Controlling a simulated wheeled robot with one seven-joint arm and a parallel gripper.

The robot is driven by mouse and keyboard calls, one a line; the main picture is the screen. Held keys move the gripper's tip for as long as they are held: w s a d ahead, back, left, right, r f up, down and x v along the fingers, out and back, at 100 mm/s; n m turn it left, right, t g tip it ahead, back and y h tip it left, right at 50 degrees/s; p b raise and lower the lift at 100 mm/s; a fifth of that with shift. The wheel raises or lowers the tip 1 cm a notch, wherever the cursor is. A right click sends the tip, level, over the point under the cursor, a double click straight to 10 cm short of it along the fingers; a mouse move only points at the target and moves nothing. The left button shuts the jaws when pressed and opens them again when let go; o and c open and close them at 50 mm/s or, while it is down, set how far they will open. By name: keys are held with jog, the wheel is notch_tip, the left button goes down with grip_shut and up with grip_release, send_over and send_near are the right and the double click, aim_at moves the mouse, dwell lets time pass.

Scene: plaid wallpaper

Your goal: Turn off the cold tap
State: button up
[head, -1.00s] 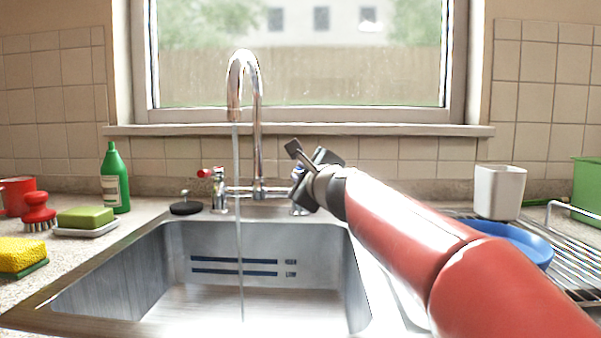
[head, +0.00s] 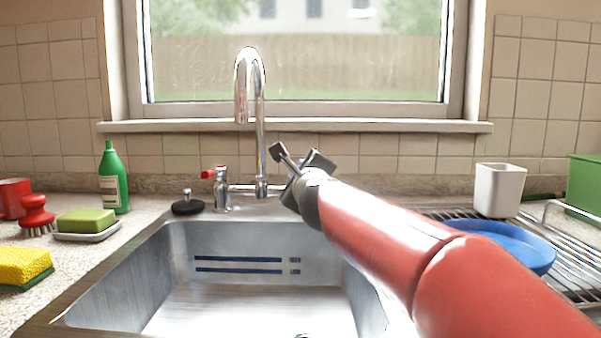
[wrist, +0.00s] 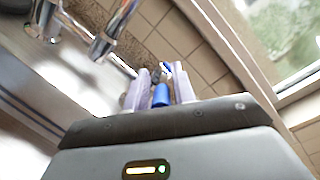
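The chrome swan-neck tap (head: 260,140) stands behind the sink, and no water runs from its spout. Its red-marked handle (head: 207,173) is at the left. In the head view my gripper (head: 296,160) is at the tap's right end and hides the cold handle. In the wrist view the blue part of the cold tap (wrist: 161,95) lies between the two pale fingers of my gripper (wrist: 160,91). The fingers are close on both sides of it; whether they press on it I cannot tell.
The steel sink (head: 240,235) is below the tap. A green bottle (head: 113,180), soap (head: 86,221) and a red brush (head: 37,213) stand left. A white cup (head: 498,190), blue plate (head: 510,243) and drying rack (head: 577,250) are right. The window sill (head: 300,127) runs behind.

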jog(key=shift+o, duration=1)
jog(key=v, duration=0.7)
jog(key=shift+s, duration=0.4)
